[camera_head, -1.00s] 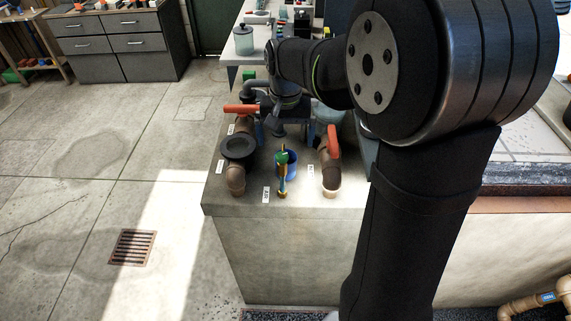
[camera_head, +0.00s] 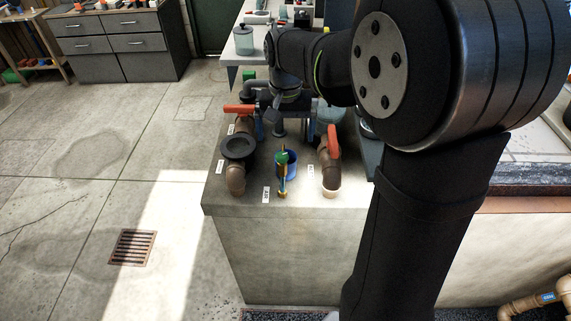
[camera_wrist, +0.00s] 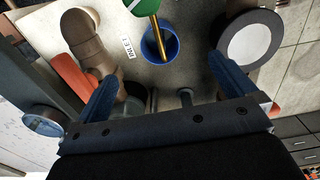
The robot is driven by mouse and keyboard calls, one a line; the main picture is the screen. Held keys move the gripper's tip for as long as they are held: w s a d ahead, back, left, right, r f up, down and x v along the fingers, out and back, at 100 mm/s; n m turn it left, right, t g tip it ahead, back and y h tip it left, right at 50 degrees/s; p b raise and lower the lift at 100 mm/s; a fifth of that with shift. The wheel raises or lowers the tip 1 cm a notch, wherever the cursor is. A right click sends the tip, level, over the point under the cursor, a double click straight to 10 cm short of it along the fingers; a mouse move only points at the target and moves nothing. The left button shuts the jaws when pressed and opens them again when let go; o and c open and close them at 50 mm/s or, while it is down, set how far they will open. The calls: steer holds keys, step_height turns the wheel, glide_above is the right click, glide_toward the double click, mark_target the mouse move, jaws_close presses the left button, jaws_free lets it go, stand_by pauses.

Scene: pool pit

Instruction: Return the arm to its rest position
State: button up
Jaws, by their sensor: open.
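My gripper (camera_head: 285,130) is over the concrete bench top (camera_head: 225,200), behind the pipes, partly hidden by my arm. In the wrist view my gripper's blue fingers (camera_wrist: 162,72) stand wide apart with nothing held between them. A blue cup (camera_wrist: 160,44) with a brass and green stem in front of it lies beyond the fingertips. It also shows in the head view (camera_head: 293,165).
A brown pipe with a black flange (camera_head: 238,148) and red handle (camera_head: 239,109) stands at left; another brown pipe (camera_head: 329,172) with an upright red handle (camera_head: 333,141) stands at right. Drawers (camera_head: 112,45) and open floor lie left; a table with a jar (camera_head: 243,41) is behind.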

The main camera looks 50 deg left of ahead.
step_height(320, 180, up, 8)
